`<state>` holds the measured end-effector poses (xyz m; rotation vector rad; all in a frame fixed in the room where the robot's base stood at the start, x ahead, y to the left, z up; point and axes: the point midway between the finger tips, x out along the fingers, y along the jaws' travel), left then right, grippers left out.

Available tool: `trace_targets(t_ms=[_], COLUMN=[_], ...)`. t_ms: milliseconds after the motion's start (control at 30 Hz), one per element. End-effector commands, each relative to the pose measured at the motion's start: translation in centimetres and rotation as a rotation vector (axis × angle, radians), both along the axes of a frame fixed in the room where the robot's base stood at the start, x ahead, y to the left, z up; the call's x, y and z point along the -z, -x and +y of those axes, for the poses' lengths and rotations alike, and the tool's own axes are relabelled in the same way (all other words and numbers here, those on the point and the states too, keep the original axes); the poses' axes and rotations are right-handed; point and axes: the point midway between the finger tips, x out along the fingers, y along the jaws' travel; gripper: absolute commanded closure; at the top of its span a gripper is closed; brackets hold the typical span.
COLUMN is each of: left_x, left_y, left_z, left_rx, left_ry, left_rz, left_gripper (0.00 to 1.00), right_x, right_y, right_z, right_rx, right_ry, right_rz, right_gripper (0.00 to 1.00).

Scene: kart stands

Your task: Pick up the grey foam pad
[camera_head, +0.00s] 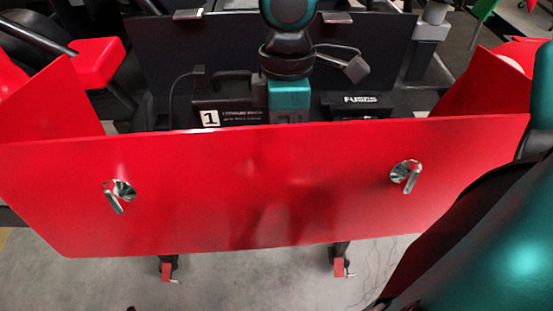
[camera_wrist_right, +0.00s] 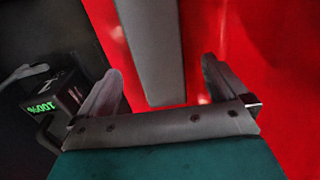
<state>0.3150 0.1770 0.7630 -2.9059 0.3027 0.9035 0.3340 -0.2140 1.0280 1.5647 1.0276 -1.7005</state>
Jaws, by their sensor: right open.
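In the right wrist view, a long grey bar-shaped piece, which looks like the grey foam pad (camera_wrist_right: 150,40), stands in front of the red panel. My right gripper (camera_wrist_right: 160,68) is open, with one finger on each side of the pad's near end in the picture. I cannot tell whether either finger touches it. In the head view, a teal and black wrist comes down from the top centre behind the red panel (camera_head: 265,195). Its fingers and the pad are hidden there by the panel. My left gripper is not in view.
Behind the panel are a black case labelled 1 (camera_head: 228,112) and a box marked FUSES (camera_head: 360,104). A device with a green display (camera_wrist_right: 42,107) sits left in the wrist view. Two metal latches (camera_head: 119,192) (camera_head: 406,174) are on the panel's front.

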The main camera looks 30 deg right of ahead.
Motion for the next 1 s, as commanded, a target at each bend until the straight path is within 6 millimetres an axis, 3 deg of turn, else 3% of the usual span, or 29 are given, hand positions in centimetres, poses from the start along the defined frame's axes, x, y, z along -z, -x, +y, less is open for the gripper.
trace_targets(t_ms=[100,367,633,1000], left_x=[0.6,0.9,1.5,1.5], left_y=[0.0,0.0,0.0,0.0], left_z=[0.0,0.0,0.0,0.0], left_rx=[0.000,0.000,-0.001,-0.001], left_ry=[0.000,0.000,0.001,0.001], left_rz=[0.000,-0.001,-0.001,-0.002], left_gripper=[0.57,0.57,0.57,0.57], right_x=[2.4,4.4,8.3,9.1], right_y=[0.3,0.5,0.9,0.9], right_z=[0.1,0.2,0.0,0.1], right_rx=[-0.001,0.000,-0.001,0.000], right_ry=[0.000,-0.002,-0.001,-0.002], right_rz=[0.002,-0.001,-0.001,-0.004], right_gripper=[0.00,0.00,0.00,0.02])
